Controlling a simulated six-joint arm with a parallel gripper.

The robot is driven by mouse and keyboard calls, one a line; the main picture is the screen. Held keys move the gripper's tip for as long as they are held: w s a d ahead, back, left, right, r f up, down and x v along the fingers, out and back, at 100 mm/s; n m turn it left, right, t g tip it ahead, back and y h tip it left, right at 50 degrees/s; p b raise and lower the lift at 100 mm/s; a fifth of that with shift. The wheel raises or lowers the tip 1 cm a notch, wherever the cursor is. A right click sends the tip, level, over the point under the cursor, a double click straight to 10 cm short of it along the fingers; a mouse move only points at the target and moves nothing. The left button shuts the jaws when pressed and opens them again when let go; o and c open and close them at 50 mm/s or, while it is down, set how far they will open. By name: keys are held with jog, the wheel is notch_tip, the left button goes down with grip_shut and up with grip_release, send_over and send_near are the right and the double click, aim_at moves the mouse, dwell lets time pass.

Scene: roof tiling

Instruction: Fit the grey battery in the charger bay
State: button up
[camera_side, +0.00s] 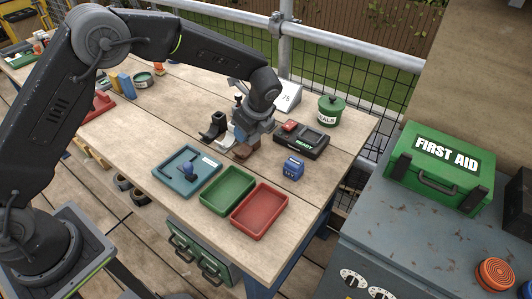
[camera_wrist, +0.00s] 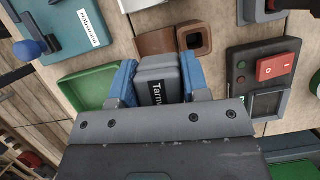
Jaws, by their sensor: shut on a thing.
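In the wrist view my gripper (camera_wrist: 157,78) is shut on the grey battery (camera_wrist: 155,68), with a blue finger pad on each side of it. A dark label with white letters, partly cut off, faces the camera. The charger (camera_wrist: 243,62) is to the right of the battery, with a red switch and a square grey-rimmed bay (camera_wrist: 268,105); the bay looks empty. The battery is apart from the charger. In the side view my gripper (camera_side: 240,136) is left of the charger (camera_side: 311,149), which bears a green READY sign. The battery is not clearly visible there.
A brown holder (camera_wrist: 157,42) with a square opening lies just beyond the battery. A blue block (camera_side: 292,168) stands in front of the charger. A teal tray (camera_side: 166,173) with a blue knob, a green tray (camera_side: 229,188) and a red tray (camera_side: 260,209) line the front. A green pot (camera_side: 330,110) stands behind.

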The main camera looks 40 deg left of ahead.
send_over(262, 159)
jog(key=d, duration=0.2)
jog(key=x, duration=0.3)
jog(key=shift+d+f, duration=0.25)
jog(key=shift+d, duration=0.05)
jog(key=shift+f, duration=1.7)
jog(key=shift+f, duration=0.15)
jog(key=o, duration=1)
jog(key=shift+o, duration=0.2)
jog(key=d+v, duration=0.1)
jog(key=v, duration=1.2)
jog(key=shift+d+r, duration=0.1)
jog(key=shift+r, duration=0.1)
